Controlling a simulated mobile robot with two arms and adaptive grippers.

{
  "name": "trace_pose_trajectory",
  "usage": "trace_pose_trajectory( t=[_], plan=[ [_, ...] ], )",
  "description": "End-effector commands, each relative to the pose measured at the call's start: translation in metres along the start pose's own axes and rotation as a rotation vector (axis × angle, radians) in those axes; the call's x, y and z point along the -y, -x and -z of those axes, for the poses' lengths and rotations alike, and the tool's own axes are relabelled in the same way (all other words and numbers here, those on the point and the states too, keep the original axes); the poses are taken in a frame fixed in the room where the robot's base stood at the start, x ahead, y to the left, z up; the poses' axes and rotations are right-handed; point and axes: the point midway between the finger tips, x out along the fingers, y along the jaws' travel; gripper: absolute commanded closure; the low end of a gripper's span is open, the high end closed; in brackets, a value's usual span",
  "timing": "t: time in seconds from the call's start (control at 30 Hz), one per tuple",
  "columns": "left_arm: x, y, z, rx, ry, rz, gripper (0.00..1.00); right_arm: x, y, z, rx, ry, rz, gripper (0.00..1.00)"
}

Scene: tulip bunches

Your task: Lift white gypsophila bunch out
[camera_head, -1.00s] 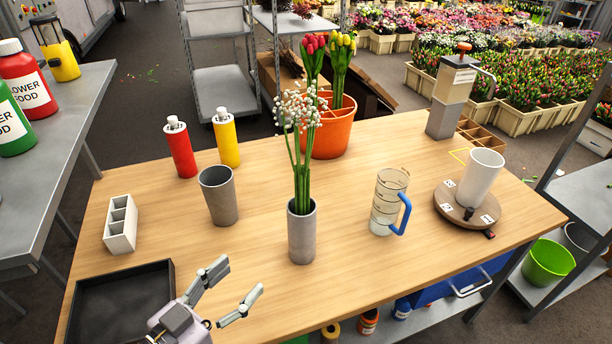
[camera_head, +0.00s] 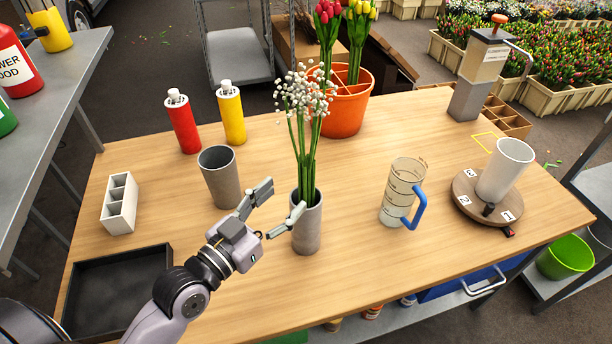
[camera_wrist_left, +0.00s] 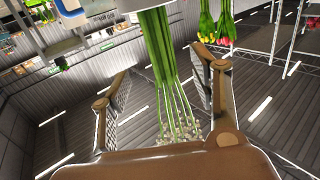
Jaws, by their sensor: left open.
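The white gypsophila bunch (camera_head: 304,110) stands upright in a grey cylindrical vase (camera_head: 307,226) at the middle of the table. Its green stems rise out of the vase mouth, with small white blooms on top. My left gripper (camera_head: 288,201) is open, just left of the vase near its rim, with one finger overlapping the vase in the picture. In the left wrist view the green stems (camera_wrist_left: 170,70) show beyond and between the two open fingers (camera_wrist_left: 160,98). I cannot tell whether a finger touches the vase. My right gripper is not in view.
An empty grey cup (camera_head: 220,180) stands left of the vase, and a measuring jug (camera_head: 399,195) with a blue handle stands right. An orange bucket (camera_head: 345,112) with tulips is behind. Red (camera_head: 182,125) and yellow (camera_head: 230,115) bottles and a black tray (camera_head: 75,310) are at left.

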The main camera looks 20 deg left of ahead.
Motion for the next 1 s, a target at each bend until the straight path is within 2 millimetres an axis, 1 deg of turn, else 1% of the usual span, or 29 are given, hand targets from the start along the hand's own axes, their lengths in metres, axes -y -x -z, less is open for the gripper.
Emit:
trace_pose_trajectory(
  t=[0.03,0.07,0.17,0.37,0.5,0.63,0.73,0.93,1.0],
  plan=[
    [0.000,-0.009,0.004,-0.004,0.002,0.000,0.44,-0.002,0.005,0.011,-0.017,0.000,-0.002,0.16],
    [0.000,-0.013,0.004,-0.003,0.003,0.000,0.44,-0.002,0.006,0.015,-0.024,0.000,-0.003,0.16],
    [0.000,-0.024,0.002,-0.002,0.001,0.000,0.44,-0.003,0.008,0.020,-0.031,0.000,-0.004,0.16],
    [0.000,-0.038,0.003,-0.002,0.002,-0.001,0.44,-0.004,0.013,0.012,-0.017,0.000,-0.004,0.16],
    [0.000,-0.060,0.004,-0.002,0.003,0.000,0.44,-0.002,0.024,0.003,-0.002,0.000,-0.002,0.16],
    [0.000,-0.076,0.002,-0.001,0.002,0.000,0.44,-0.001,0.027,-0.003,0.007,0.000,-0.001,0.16],
    [0.000,-0.081,0.001,0.000,0.001,0.000,0.44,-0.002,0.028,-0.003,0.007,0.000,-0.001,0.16],
    [0.000,-0.081,-0.001,0.001,0.000,0.000,0.44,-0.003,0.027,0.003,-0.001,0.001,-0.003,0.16],
    [0.000,-0.081,0.000,0.001,0.000,0.000,0.48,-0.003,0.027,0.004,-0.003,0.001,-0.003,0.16]
  ],
)
